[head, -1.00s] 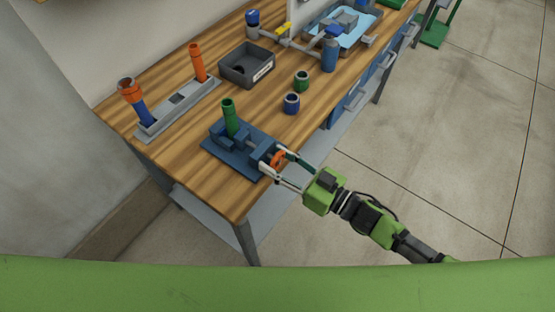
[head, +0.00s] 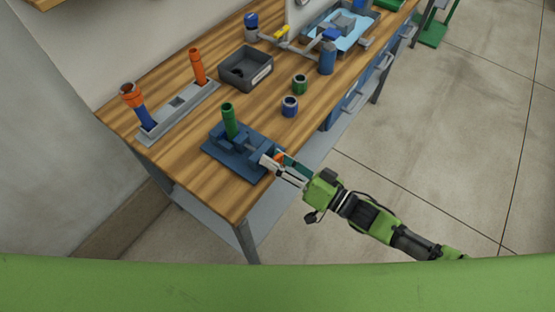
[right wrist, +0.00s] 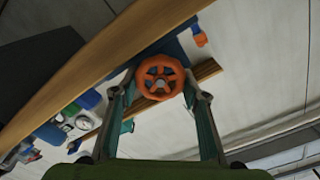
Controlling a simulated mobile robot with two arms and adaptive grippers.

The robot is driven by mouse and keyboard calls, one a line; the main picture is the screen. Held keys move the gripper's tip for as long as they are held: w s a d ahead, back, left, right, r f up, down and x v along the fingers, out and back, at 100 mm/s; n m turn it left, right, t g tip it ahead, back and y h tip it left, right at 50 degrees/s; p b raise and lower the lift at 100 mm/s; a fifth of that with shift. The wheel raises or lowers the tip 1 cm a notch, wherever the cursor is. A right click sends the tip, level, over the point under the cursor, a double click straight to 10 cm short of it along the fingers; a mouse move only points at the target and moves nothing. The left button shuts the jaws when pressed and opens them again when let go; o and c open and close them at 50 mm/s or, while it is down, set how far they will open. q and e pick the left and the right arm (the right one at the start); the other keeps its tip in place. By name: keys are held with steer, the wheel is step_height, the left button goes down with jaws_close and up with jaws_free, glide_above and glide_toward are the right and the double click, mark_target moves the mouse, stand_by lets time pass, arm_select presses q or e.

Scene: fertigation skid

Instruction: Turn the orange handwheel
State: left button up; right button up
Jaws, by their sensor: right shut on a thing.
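The orange handwheel (right wrist: 161,77) faces the camera in the right wrist view, between the two fingers of my right gripper (right wrist: 160,95). In the head view only a bit of the handwheel (head: 281,157) shows past the fingers. It sits at the front end of a blue vise (head: 237,150) near the bench's front edge. A green tube (head: 228,121) stands upright in the vise. My right gripper (head: 283,170) is shut on the handwheel, with a finger on either side of its rim. My left gripper is not in view.
A grey rack (head: 178,113) with orange and blue tubes stands at the left on the wooden bench (head: 190,182). A dark bin (head: 247,68), a green ring (head: 300,84) and a blue ring (head: 290,106) stand behind the vise. Floor in front is clear.

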steer(key=shift+s+a+f, duration=0.1)
steer(key=shift+s+f, duration=0.4)
steer(key=shift+f, duration=0.35)
steer(key=shift+c, duration=0.2)
steer(key=o, duration=1.2)
steer(key=shift+c, duration=0.2)
steer(key=r+v, duration=0.1)
steer(key=v, duration=0.6)
steer(key=shift+d+r, duration=0.25)
steer(key=shift+r, duration=0.1)
steer(key=shift+w+d, duration=0.1)
